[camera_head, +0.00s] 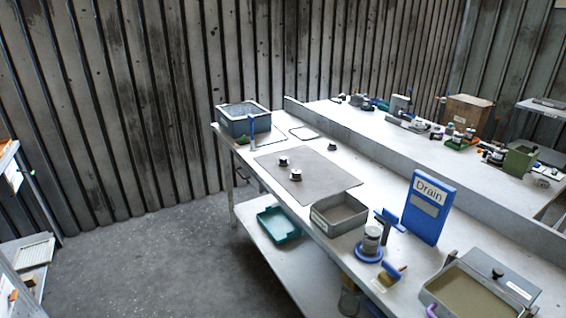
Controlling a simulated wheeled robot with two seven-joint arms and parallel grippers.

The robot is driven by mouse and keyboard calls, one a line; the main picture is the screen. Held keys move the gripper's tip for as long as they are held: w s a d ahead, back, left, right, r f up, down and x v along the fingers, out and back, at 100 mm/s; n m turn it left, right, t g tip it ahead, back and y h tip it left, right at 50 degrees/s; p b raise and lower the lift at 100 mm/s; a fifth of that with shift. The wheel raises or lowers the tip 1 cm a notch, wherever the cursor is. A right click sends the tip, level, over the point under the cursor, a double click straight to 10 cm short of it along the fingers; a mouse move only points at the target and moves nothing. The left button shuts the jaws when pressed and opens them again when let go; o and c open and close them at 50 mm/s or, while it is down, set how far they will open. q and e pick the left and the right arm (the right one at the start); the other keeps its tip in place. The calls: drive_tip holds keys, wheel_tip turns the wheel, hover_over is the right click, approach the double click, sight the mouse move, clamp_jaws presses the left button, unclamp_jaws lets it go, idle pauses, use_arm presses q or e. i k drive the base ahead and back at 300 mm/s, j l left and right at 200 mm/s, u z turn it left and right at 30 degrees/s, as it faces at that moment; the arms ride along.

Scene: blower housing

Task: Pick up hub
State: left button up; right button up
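A grey mat (325,178) lies on the long white workbench (375,165). Two small round parts with dark tops and pale bodies, a farther one (283,161) and a nearer one (296,175), stand apart on the mat. A third small dark part (332,147) sits near the mat's far right edge. Any of these may be the hub; they are too small to tell which. Neither of my grippers shows in the head view, and nothing is seen held.
A grey bin (243,125) stands at the bench's far left end. An open grey tray (339,222), a blue "Drain" sign (430,208), a blue-based part (370,244) and a grey box (470,290) crowd the near end. A teal tray (279,226) lies on the lower shelf. The floor at left is clear.

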sight(283, 162)
drive_tip(key=z, duration=0.6)
drive_tip(key=i+j+z, duration=0.35)
drive_tip(key=j+z, duration=0.15)
drive_tip(key=j, duration=0.15)
drive_tip(key=i+j+z, duration=0.2)
drive_tip(key=j, duration=0.15)
drive_tip(key=j+z, duration=0.25)
drive_tip(key=i+j+z, duration=0.1)
drive_tip(key=j+z, duration=0.15)
drive_tip(key=j, duration=0.3)
